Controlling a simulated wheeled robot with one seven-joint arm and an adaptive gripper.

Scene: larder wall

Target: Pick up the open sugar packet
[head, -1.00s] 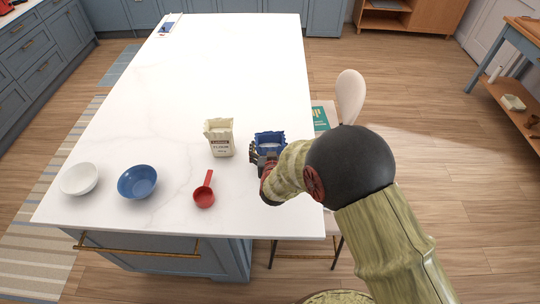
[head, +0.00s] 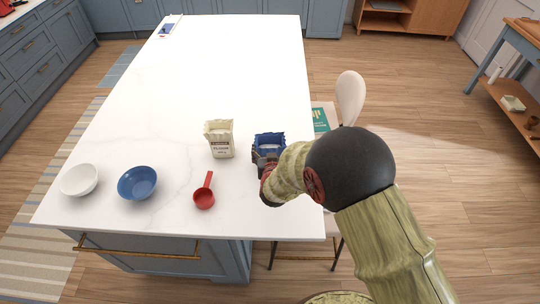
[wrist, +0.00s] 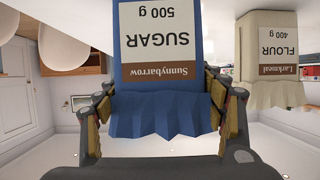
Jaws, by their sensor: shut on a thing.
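The open sugar packet (head: 270,141) is blue with a ragged open top and stands at the right edge of the white island top. In the wrist view its white label reads "SUGAR 500 g", upside down, and the blue packet (wrist: 163,112) lies between my fingers. My gripper (head: 260,158) is shut on the packet near its top, with one finger on each side (wrist: 165,110). In the head view my arm hides the packet's lower part, so I cannot tell whether its base touches the counter.
An open cream flour packet (head: 219,139) stands just left of the sugar. A red scoop (head: 204,193), a blue bowl (head: 138,183) and a white bowl (head: 79,179) stand nearer the front. A white chair (head: 350,97) is beyond the right edge.

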